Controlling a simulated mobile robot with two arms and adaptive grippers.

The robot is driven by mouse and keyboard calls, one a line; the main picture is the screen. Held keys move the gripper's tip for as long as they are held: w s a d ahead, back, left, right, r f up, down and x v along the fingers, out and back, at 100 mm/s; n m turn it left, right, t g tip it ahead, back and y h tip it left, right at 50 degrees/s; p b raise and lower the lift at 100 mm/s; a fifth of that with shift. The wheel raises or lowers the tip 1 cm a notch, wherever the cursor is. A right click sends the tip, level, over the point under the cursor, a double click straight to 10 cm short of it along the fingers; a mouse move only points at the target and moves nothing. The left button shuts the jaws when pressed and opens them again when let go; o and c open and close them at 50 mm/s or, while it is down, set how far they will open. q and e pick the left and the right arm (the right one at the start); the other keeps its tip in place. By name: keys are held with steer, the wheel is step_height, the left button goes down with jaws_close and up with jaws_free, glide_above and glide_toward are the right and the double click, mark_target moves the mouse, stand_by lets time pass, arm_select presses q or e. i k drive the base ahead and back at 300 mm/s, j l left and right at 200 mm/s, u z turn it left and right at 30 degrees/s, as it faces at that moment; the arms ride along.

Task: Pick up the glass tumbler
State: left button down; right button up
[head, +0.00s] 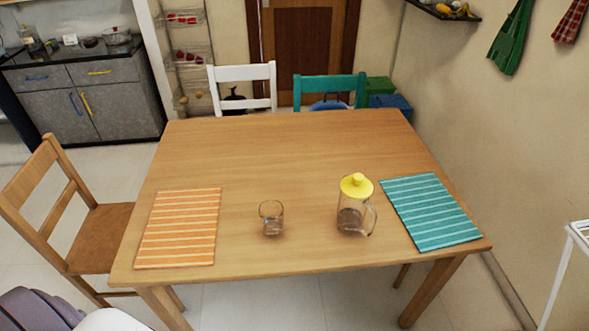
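The glass tumbler (271,218) is small and clear. It stands upright near the front of the wooden table (280,150), between an orange striped placemat (180,228) and a glass jug. The jug (354,208) is clear with a yellow lid and a handle on its right side, and stands to the right of the tumbler. Neither of my grippers shows in the head view, and nothing touches the tumbler.
A teal striped placemat (430,209) lies right of the jug. A wooden chair (75,215) stands at the table's left side. A white chair (243,88) and a teal chair (329,91) stand behind it. The table's back half is clear.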

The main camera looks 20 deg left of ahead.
mark_target(271, 228)
steer(key=u, duration=0.95)
steer(key=j+z, duration=0.55)
steer(key=k+j, duration=0.05)
steer(key=j, duration=0.05)
